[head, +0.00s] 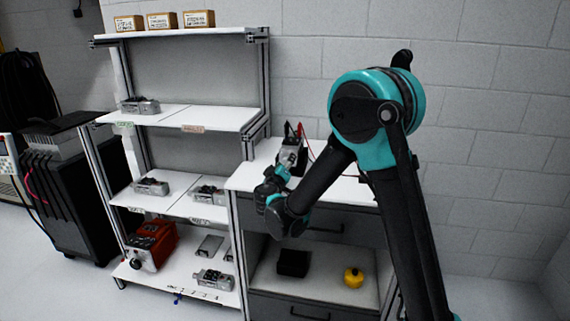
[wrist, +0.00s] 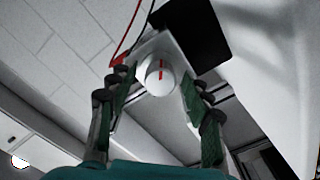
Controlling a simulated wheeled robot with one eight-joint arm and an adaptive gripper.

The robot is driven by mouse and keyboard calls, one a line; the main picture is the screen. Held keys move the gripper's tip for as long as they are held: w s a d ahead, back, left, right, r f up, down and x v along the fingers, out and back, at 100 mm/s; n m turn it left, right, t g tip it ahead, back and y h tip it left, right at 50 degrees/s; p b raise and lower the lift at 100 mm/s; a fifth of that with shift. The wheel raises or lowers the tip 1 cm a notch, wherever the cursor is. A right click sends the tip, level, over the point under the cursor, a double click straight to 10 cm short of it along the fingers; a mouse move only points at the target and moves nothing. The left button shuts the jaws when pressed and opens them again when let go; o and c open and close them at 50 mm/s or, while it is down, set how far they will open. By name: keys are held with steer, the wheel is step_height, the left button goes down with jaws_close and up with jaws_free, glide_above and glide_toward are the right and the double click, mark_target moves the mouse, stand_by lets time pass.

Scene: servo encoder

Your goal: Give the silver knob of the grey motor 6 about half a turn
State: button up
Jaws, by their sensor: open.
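A round silver knob (wrist: 158,76) with a red line across its face shows in the middle of the wrist view. It sits on a pale grey motor body (wrist: 172,50), with a dark block behind it; no number is readable. My gripper (wrist: 156,92) is open, one green-padded finger on each side of the knob, with gaps visible on both sides. In the head view my gripper (head: 287,160) is at the bench top, in front of a small grey device (head: 291,143) that it partly covers. The knob cannot be made out there.
Red and black leads (head: 302,133) rise behind the device. The bench (head: 248,177) has a lower compartment with a black box (head: 293,263) and a yellow object (head: 353,278). A shelf rack (head: 160,205) with several grey motors and a red unit (head: 152,246) stands left.

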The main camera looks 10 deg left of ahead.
jaws_close()
stand_by(0.3)
steer(key=shift+n, duration=0.3)
steer(key=n, duration=0.9)
steer(key=shift+f+n, duration=0.1)
steer(key=shift+n, duration=0.3)
steer(key=n, duration=0.4)
steer(key=shift+n, duration=0.3)
steer(key=n, duration=0.4)
steer(key=shift+n, duration=0.4)
